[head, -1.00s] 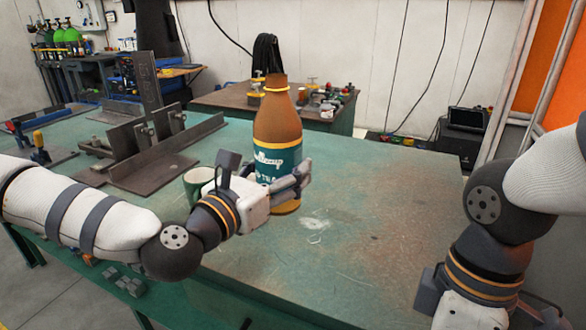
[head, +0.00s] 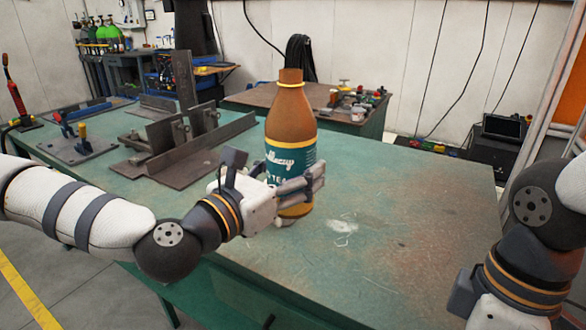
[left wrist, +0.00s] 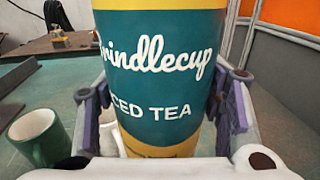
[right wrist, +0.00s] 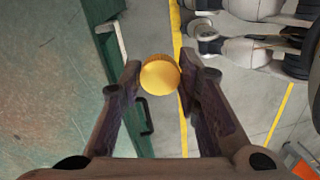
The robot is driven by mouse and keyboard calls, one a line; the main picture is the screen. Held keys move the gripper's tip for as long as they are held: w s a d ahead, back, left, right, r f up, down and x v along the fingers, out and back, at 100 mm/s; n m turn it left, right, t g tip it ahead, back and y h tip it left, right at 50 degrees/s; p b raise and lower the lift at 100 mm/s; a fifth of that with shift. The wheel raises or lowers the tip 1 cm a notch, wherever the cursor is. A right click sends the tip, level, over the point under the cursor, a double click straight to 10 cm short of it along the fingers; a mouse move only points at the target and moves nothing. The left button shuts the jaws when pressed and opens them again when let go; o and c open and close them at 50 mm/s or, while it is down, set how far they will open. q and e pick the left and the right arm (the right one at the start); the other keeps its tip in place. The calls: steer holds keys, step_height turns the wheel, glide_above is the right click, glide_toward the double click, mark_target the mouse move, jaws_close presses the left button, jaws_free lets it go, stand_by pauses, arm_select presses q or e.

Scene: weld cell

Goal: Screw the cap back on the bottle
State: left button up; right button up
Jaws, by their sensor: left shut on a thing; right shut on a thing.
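The brown bottle (head: 290,118) with a teal label stands upright in the head view, its neck without a cap. My left gripper (head: 298,188) is shut around its lower part; the label fills the left wrist view (left wrist: 160,75) between the fingers. I cannot tell whether the bottle's base touches the table. My right gripper (right wrist: 158,82) is shut on the round yellow cap (right wrist: 160,74), held at its fingertips. In the head view the right arm is at the lower right, apart from the bottle, and its fingers and the cap are out of frame.
The green worktable (head: 400,200) is clear right of the bottle. A steel fixture (head: 180,150) stands on it to the left. A green mug (left wrist: 40,137) is beside the bottle in the left wrist view. A second table (head: 310,98) with small parts stands behind.

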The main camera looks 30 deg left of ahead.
mark_target(300, 216)
arm_select(q)
steer(key=o, duration=0.8)
steer(key=c, duration=1)
